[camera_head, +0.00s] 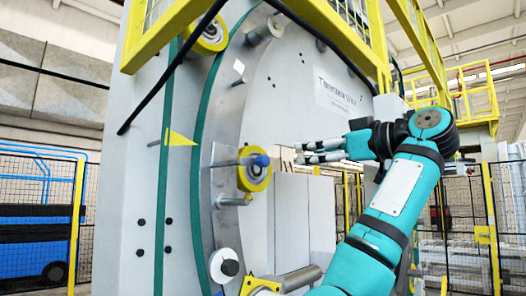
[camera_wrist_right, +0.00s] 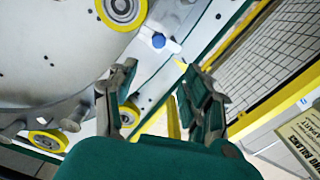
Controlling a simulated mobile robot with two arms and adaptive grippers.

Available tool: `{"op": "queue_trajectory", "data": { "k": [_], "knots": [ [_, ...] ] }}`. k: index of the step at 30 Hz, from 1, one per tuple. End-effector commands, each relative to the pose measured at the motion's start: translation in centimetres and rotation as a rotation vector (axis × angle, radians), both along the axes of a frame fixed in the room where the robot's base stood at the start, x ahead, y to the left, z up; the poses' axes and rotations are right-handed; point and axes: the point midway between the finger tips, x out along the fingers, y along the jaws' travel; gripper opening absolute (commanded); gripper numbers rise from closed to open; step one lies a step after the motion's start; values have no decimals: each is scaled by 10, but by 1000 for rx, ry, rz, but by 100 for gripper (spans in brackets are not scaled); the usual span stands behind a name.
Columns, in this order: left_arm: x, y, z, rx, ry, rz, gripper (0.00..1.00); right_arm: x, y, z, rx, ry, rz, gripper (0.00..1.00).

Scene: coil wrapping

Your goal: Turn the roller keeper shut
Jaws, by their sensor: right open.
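A yellow roller (camera_head: 254,178) with a dark hub is mounted on the grey ring of the machine. A blue knob (camera_head: 262,160) sits at its upper edge, on what looks like the roller keeper, a grey bar (camera_head: 226,163) crossing the roller's front. In the right wrist view the blue knob (camera_wrist_right: 158,40) shows beside a pale bar (camera_wrist_right: 173,46). My right gripper (camera_head: 298,153) points left towards the knob, a short way to its right. In the right wrist view its fingers (camera_wrist_right: 157,70) are spread, with nothing between them. My left gripper is out of view.
Another yellow roller (camera_head: 207,35) is higher on the ring, and a white round knob (camera_head: 224,266) is lower. A yellow flag (camera_head: 180,138) sticks out at the left. Yellow rails (camera_head: 350,35) run overhead. Mesh fencing (camera_head: 40,190) stands behind.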

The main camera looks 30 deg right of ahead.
Motion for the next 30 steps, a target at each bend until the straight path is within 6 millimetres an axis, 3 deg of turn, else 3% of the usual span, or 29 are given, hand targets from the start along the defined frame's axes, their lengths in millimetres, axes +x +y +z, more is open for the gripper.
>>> {"op": "queue_trajectory", "data": {
  "k": [3,7,15,21,30],
  "knots": [
    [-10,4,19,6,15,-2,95,27,11,4,1,7,3,50],
    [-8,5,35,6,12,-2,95,55,20,5,0,8,3,50],
    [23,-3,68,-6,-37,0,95,105,37,4,1,7,2,50],
    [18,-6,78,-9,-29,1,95,125,44,2,1,4,1,50],
    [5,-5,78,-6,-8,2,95,130,45,0,0,2,-1,50]
  ]
}}
